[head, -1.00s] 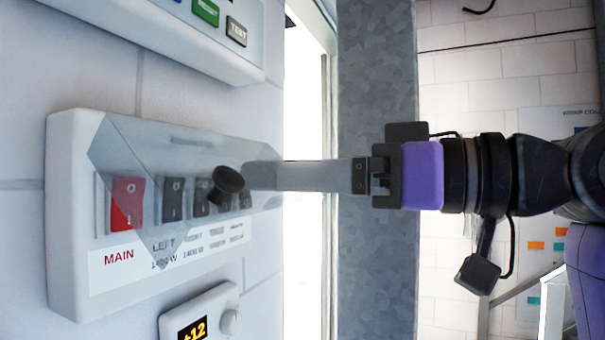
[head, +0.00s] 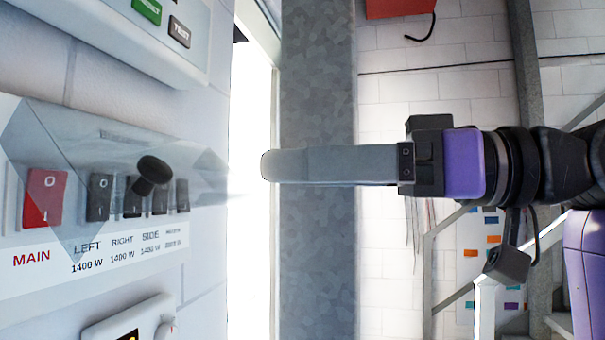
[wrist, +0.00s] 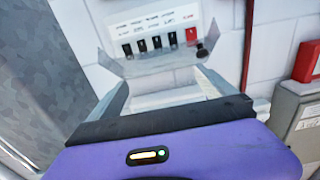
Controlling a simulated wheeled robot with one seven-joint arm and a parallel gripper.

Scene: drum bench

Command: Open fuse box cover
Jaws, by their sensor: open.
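The fuse box (head: 110,265) is on the white wall at the left of the head view. Its clear cover (head: 75,135) is down over a red main switch (head: 44,198) and several black switches. A round black knob (head: 153,170) sticks out from the cover. My gripper (head: 268,165) is to the right of the box, apart from cover and knob; its fingers overlap in the head view. In the wrist view its fingers (wrist: 160,92) are spread with nothing between them, and the cover and knob (wrist: 202,52) show beyond them.
A panel with green and grey buttons (head: 147,10) is above the fuse box. A unit with a dial (head: 135,322) is below it. A grey column (head: 318,240) stands behind my gripper. A red box (wrist: 307,61) is at the right in the wrist view.

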